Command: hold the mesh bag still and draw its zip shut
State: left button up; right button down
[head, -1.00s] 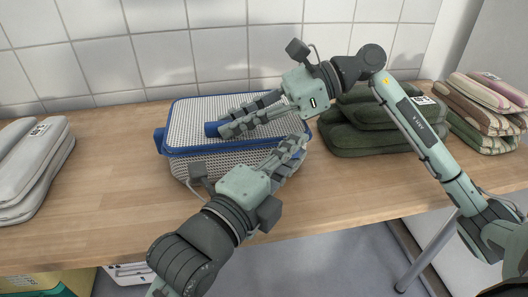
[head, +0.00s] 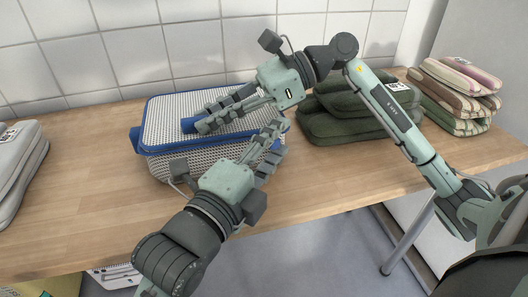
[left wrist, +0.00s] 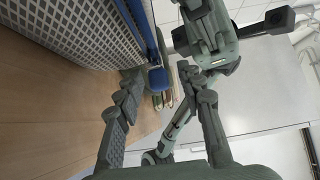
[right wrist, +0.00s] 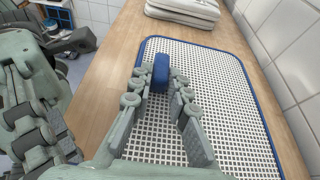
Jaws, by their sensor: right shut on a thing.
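The mesh bag (head: 165,165) lies on the table, white-grey mesh with blue edging. A blue tab (head: 135,141) sticks out at its left end. My right gripper (head: 203,122) is over the bag's top, shut on a blue grip block (head: 188,125); the right wrist view shows the block (right wrist: 160,72) between its fingertips. My left gripper (head: 277,145) is at the bag's front right corner. Its fingers stand apart in the left wrist view (left wrist: 160,100), with a blue zip pull (left wrist: 158,79) between them, no contact visible. The zip's line is partly hidden by my grippers.
A tiled wall (head: 150,45) stands behind. The table front (head: 110,235) is clear.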

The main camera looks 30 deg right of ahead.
pick_arm(q)
jog(key=v, duration=1.1)
jog(key=shift+s+a, duration=0.2)
jog(key=shift+a, duration=0.05)
pick_arm(e)
jog(key=c, duration=1.4)
grip_release()
jog(key=shift+o, duration=0.2)
